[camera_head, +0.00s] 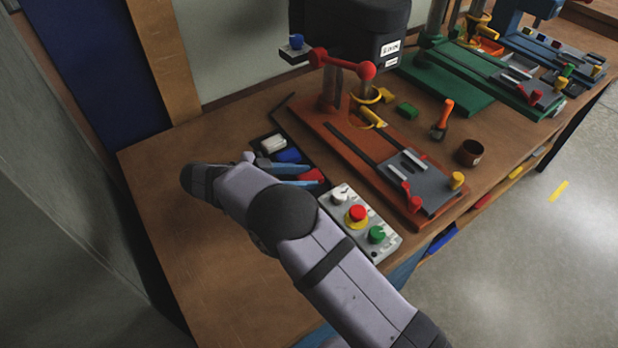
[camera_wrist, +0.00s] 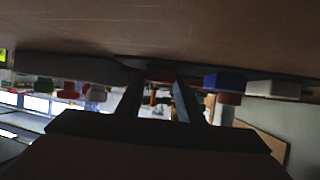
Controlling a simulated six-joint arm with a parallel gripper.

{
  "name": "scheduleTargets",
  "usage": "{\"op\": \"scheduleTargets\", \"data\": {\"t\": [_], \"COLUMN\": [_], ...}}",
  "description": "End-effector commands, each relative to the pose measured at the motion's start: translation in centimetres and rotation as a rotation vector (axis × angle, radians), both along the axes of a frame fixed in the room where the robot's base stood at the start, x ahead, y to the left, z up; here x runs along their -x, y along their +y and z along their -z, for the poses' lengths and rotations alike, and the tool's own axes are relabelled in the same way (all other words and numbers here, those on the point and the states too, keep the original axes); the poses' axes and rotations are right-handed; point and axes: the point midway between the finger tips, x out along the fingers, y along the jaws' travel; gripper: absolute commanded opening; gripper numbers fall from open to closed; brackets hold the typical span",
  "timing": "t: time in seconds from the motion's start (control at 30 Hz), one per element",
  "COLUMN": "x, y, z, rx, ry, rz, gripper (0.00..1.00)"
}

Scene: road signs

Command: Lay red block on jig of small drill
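The red block (camera_head: 313,175) lies at the right end of a dark tray (camera_head: 264,147), beside the blue block (camera_head: 288,156) and the white block (camera_head: 273,144). My gripper (camera_head: 314,176) is low and level, its two fingers reaching to the red block. In the wrist view, the red block (camera_wrist: 160,74) shows between the fingertips (camera_wrist: 159,82); contact is not clear. Three drills stand on the bench: one with a red base (camera_head: 372,160), one green (camera_head: 447,80), one blue (camera_head: 510,40). The red-based drill bears a grey jig (camera_head: 425,180) with red clamps. Which drill is small is unclear.
A control box (camera_head: 370,232) with white, red and green knobs stands just in front of my gripper. The left of the bench (camera_head: 165,175) is clear.

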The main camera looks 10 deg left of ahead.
Motion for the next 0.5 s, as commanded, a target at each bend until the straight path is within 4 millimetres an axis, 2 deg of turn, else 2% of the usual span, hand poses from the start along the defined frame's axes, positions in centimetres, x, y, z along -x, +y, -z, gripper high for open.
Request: {"op": "scheduleTargets", "data": {"t": [0.03, 0.1, 0.17, 0.5], "x": [0.02, 0.02, 0.01, -0.01], "y": [-0.01, -0.01, -0.01, 0.03], "z": [0.02, 0.02, -0.03, -0.62], "rx": [0.000, 0.000, 0.000, -0.001], "ry": [0.000, 0.000, 0.000, -0.001], "rz": [0.001, 0.001, 0.001, 0.000], "gripper": [0.17, 0.06, 0.02, 0.02]}}
